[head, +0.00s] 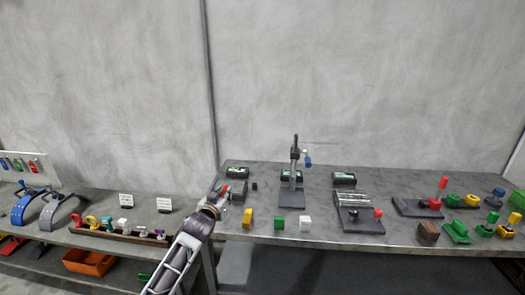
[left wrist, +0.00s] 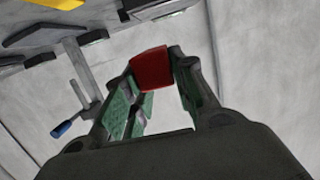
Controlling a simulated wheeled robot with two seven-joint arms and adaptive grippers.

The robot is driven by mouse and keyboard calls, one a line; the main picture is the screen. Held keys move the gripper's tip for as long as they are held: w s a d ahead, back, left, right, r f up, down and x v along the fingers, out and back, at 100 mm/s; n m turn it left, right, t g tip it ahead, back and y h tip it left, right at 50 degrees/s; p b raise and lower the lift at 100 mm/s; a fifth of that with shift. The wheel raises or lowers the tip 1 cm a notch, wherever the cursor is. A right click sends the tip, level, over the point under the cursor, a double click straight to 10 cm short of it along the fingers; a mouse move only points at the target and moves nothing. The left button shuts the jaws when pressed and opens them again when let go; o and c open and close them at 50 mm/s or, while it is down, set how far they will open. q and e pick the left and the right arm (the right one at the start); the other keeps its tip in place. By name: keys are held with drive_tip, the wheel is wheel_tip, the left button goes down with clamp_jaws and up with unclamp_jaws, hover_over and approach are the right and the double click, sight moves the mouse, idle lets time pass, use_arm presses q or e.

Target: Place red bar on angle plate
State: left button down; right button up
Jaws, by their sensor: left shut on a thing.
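The red bar (left wrist: 152,70) is gripped between the fingertips of my left gripper (left wrist: 160,85) in the left wrist view. In the head view the bar (head: 224,191) is a small red spot at the tip of my left gripper (head: 219,195), over the left end of the grey workbench. A dark grey block-like fixture (head: 239,187) stands just behind and right of the gripper; I cannot tell surely whether it is the angle plate. The gripper partly hides that area. My right gripper is not in view.
A dark stand with an upright post (head: 294,170) rises mid-bench. Yellow (head: 248,218), green (head: 279,223) and white (head: 305,223) blocks line the front edge. A grey vise-like fixture (head: 352,205) stands further right. A lower bench (head: 185,205) with tools lies left.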

use_arm(q)
drive_tip(key=shift+s+d+r+h, duration=0.4)
drive_tip(key=shift+s+r, duration=1)
drive_tip(key=shift+r, duration=2)
drive_tip(key=shift+s+d+r+h, duration=0.35)
drive_tip(key=shift+s+r, duration=1.05)
drive_tip(key=shift+r, duration=1.95)
drive_tip(key=s+a+f+y, duration=0.1)
drive_tip(key=s+f, duration=0.8)
drive_tip(key=f, duration=0.5)
drive_tip(key=s+a+f+y, duration=0.1)
drive_tip(key=s+f, duration=0.7)
drive_tip(key=f, duration=0.6)
drive_tip(key=shift+s+a+f+n, duration=0.2)
drive_tip(key=shift+s+f+n, duration=0.05)
drive_tip(key=shift+s+n, duration=0.1)
